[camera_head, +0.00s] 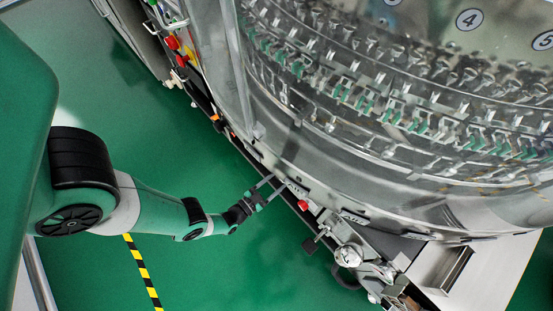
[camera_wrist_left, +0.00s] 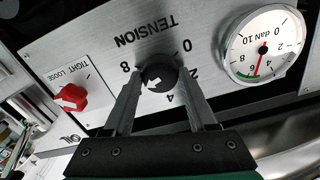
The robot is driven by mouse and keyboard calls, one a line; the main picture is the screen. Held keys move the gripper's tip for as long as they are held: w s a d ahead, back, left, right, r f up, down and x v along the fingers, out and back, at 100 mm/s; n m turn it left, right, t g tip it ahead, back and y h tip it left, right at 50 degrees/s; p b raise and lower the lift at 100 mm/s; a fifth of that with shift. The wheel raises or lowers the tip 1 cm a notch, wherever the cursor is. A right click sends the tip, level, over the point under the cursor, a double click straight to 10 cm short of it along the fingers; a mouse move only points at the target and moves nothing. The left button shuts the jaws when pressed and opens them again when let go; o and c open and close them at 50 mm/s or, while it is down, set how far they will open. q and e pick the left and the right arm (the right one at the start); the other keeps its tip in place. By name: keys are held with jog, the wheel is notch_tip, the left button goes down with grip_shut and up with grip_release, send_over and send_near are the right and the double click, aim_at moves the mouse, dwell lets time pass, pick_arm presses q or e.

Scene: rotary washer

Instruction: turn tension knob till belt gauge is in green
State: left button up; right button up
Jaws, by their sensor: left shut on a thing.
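The black tension knob (camera_wrist_left: 158,76) sits on a silver panel marked TENSION, upside down in the left wrist view. My left gripper (camera_wrist_left: 160,88) is shut on the knob, one finger on each side; it also shows in the head view (camera_head: 268,188) against the machine's lower edge. The round white belt gauge (camera_wrist_left: 262,52) is to the right of the knob. Its red needle points down in the picture, near the 6. A small green band lies beside it, toward the 8; I cannot tell whether the needle is inside it. My right gripper is not seen.
A red TIGHT/LOOSE knob (camera_wrist_left: 70,98) is on the panel left of the tension knob. The large clear washer drum (camera_head: 400,130) stands above the panel. The green floor (camera_head: 230,265) in front is clear.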

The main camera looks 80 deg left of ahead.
pick_arm(q)
jog(key=shift+m, duration=0.4)
jog(key=o, duration=1.4)
jog(key=shift+c, duration=0.2)
